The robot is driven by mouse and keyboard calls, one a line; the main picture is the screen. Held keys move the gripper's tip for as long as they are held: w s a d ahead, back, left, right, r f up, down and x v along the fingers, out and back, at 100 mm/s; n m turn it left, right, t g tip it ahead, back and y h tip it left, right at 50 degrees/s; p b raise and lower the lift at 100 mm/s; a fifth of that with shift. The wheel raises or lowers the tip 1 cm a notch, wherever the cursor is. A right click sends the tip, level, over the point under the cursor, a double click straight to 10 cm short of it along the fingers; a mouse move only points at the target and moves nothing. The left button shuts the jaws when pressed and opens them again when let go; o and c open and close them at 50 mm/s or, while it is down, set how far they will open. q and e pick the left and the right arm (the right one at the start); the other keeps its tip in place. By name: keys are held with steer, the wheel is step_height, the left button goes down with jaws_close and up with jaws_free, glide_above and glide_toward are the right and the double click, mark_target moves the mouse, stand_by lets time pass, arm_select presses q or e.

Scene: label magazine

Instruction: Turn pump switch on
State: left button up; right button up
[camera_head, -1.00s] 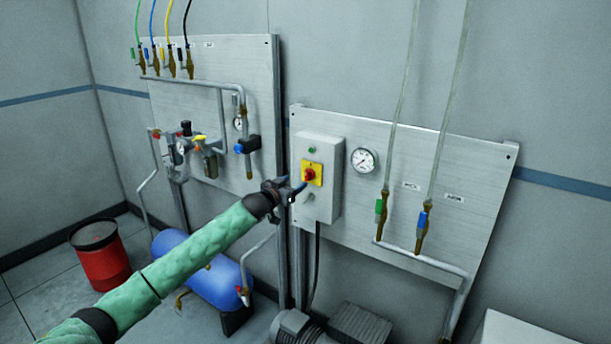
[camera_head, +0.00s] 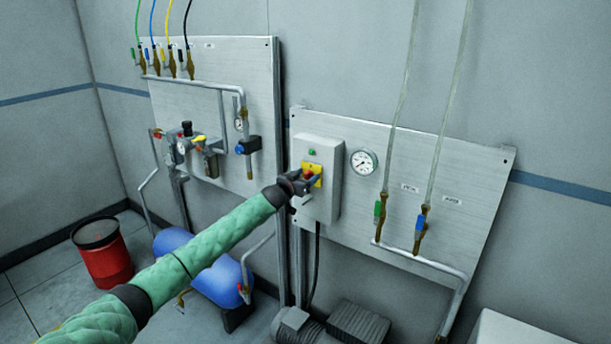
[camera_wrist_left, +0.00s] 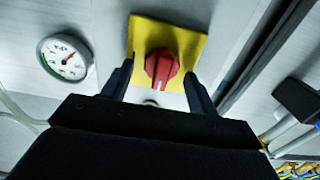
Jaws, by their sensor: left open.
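The pump switch is a red rotary knob (camera_wrist_left: 162,67) on a yellow plate (camera_wrist_left: 185,42), on the front of a grey box (camera_head: 327,152). In the head view the yellow plate (camera_head: 317,168) is partly hidden behind my left gripper (camera_head: 309,181). In the left wrist view the two dark fingers of my left gripper (camera_wrist_left: 160,85) stand apart, one on each side of the red knob. I cannot tell whether they touch it. A small green button (camera_head: 312,152) sits above the plate. My right gripper is not in view.
A round gauge (camera_head: 364,162) is right of the box. Two valves with green (camera_head: 379,209) and blue (camera_head: 420,222) handles are further right. A pipe panel (camera_head: 262,80) is at left. A blue tank (camera_head: 215,276), a red bin (camera_head: 104,262) and a motor (camera_head: 300,328) are below.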

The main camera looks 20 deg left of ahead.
arm_select(q)
steer(key=shift+c, duration=0.2)
steer(key=c, duration=0.9)
